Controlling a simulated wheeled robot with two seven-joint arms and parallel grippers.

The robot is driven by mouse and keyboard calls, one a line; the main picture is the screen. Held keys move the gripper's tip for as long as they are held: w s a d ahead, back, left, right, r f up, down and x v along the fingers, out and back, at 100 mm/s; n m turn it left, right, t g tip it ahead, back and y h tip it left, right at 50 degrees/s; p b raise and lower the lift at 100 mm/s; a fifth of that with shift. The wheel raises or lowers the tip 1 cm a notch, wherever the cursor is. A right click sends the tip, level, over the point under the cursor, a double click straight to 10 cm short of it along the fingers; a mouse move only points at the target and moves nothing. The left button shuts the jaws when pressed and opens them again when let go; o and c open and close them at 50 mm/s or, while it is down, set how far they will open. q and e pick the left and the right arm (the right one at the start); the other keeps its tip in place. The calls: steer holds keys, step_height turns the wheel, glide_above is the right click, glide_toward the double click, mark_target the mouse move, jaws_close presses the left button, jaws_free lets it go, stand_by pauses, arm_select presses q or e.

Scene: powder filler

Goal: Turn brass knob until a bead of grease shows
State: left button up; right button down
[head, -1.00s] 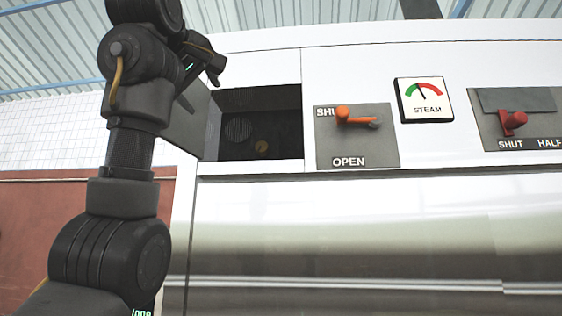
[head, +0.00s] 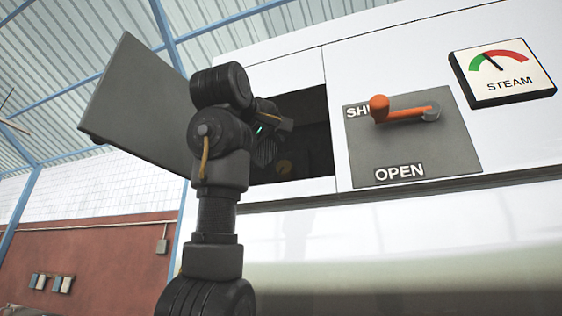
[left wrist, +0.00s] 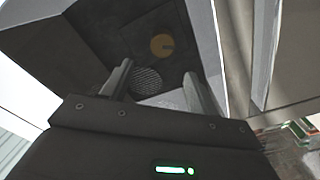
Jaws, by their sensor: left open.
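In the head view the left gripper (head: 272,122) is at the recess opening, partly hidden by my arm. My right gripper is not in view.
A grey door (head: 135,105) stands swung open left of the recess. To the right are an orange lever (head: 400,112) on a grey SHUT/OPEN plate (head: 415,148) and a steam gauge (head: 503,75). White casing surrounds the recess.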

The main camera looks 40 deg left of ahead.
mark_target(282, 166)
arm_select(q)
steer(key=x, duration=0.2)
steer(key=p+x, duration=0.1)
steer(key=x, duration=0.1)
steer(key=d+x, duration=0.1)
steer(key=x, duration=0.1)
steer(key=shift+w+f+p, duration=0.25)
steer(key=shift+w+p, duration=0.15)
steer(key=shift+w, duration=0.15)
steer(key=p+x, duration=0.1)
steer(key=x, duration=0.2)
steer(key=shift+w+a+f, duration=0.1)
steer(key=shift+a+f, duration=0.05)
steer(key=shift+a+p, duration=0.2)
steer(key=shift+p, duration=0.25)
steer(key=shift+a, duration=0.1)
steer(key=shift+w, duration=0.45)
steer(key=shift+s, duration=0.25)
steer(key=c, duration=1)
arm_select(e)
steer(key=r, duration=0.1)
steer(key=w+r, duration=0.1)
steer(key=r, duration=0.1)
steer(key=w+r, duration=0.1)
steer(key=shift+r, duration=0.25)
arm_select(q)
steer(key=shift+f+m, duration=0.1)
steer(key=shift+m, duration=0.2)
